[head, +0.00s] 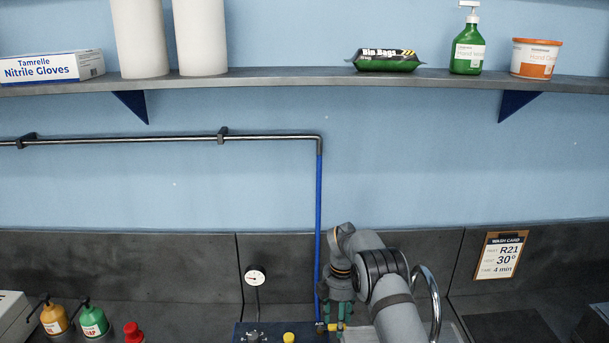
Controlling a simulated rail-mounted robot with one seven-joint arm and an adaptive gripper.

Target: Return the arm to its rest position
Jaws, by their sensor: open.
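My arm reaches in from the bottom edge, right of centre in the head view, and bends over at the top. My gripper (337,318) hangs downward at the arm's end, over the right side of a dark blue panel (262,329) with yellow knobs. Its jaws are open. The fingertips are small and partly lost against the panel, so I cannot tell if they touch anything. I see nothing held between them.
A pressure gauge (255,276) and a blue pipe (319,220) rise behind the panel. A curved metal tap (433,300) stands close right of my arm. Orange (54,318) and green (93,319) pump bottles stand at left.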

